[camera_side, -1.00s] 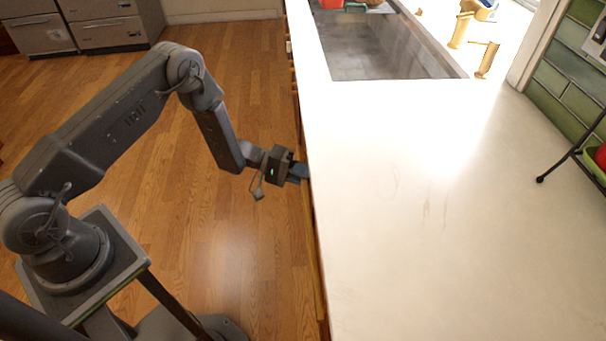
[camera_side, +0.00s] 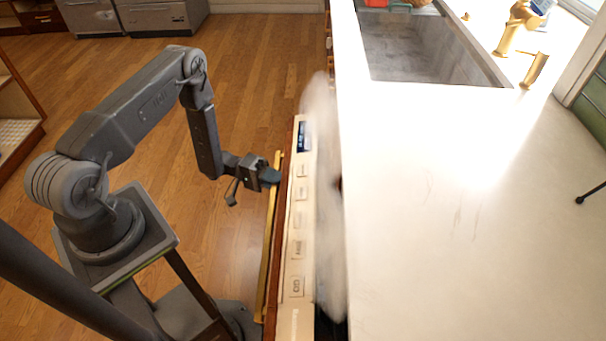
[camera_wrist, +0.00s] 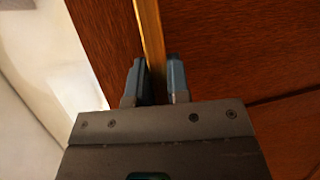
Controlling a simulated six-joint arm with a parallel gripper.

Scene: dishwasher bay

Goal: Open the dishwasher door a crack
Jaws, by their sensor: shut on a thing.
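The dishwasher door (camera_side: 297,240) stands tilted out from under the counter, with its top edge, control buttons and small display in the side view. A gap shows between the door and the counter. A long brass handle bar (camera_side: 267,245) runs along the door's front. My gripper (camera_side: 271,175) is at the far part of this bar. In the wrist view, my gripper's two fingers (camera_wrist: 158,82) sit on either side of the handle bar (camera_wrist: 150,30), shut on it, in front of the brown wood door panel (camera_wrist: 225,50).
The white countertop (camera_side: 430,230) lies right of the door, with a sink (camera_side: 415,50) and brass faucet (camera_side: 515,30) at its far end. Wooden floor (camera_side: 245,70) is open beyond my arm. Drawer fronts (camera_side: 150,15) stand at the back left.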

